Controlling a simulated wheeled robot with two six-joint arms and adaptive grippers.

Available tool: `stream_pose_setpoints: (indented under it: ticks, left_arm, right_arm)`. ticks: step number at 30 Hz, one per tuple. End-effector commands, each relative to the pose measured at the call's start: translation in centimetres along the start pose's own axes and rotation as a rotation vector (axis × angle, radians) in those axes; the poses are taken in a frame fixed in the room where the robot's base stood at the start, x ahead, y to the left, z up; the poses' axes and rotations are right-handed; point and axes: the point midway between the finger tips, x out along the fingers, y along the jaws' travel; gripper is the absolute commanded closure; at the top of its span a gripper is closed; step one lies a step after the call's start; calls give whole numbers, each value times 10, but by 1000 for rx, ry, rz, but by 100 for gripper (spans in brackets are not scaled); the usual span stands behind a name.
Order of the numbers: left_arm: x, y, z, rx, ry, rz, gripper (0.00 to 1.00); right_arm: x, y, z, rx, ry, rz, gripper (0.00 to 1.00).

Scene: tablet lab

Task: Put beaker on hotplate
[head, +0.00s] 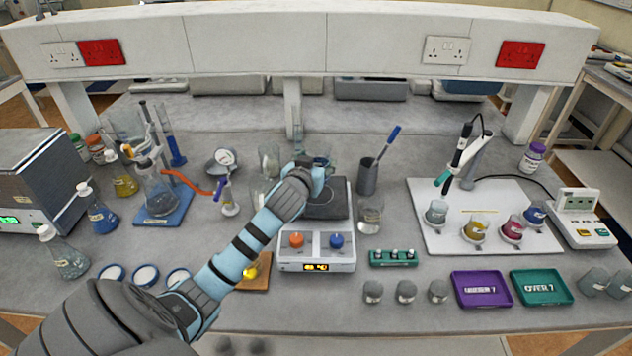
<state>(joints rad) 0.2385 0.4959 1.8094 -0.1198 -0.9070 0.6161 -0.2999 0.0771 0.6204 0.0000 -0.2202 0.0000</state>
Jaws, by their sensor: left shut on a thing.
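The hotplate (318,253) is white with an orange and a blue knob and a lit display on its front. Its dark top plate (338,205) is partly covered by my left arm. My left gripper (316,170) is over the back of the hotplate, its fingers pointing away. It is shut on a clear glass beaker (320,159), which is mostly hidden behind the gripper. I cannot tell whether the beaker touches the plate. My right gripper is not in view.
A clear beaker (370,214) stands right of the hotplate, near a grey cup with a blue-handled tool (367,177). A green rack (393,258) lies in front of it. Flasks crowd the left; a white board (430,190) with small beakers is right.

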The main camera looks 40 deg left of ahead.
Motion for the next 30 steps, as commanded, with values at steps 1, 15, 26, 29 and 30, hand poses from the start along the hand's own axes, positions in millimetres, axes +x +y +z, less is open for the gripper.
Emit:
stream_pose_setpoints:
  ticks: [1,15,26,29,30]
  left_arm:
    - [2,0,6,0,1,0,79]
    - [16,0,50,0,4,2,79]
    - [17,0,52,0,2,1,23]
    - [16,0,52,0,2,1,23]
    - [16,0,52,0,2,1,23]
  right_arm:
    - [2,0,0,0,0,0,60]
    - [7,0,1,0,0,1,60]
    - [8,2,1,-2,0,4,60]
    - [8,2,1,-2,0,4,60]
    - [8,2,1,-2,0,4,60]
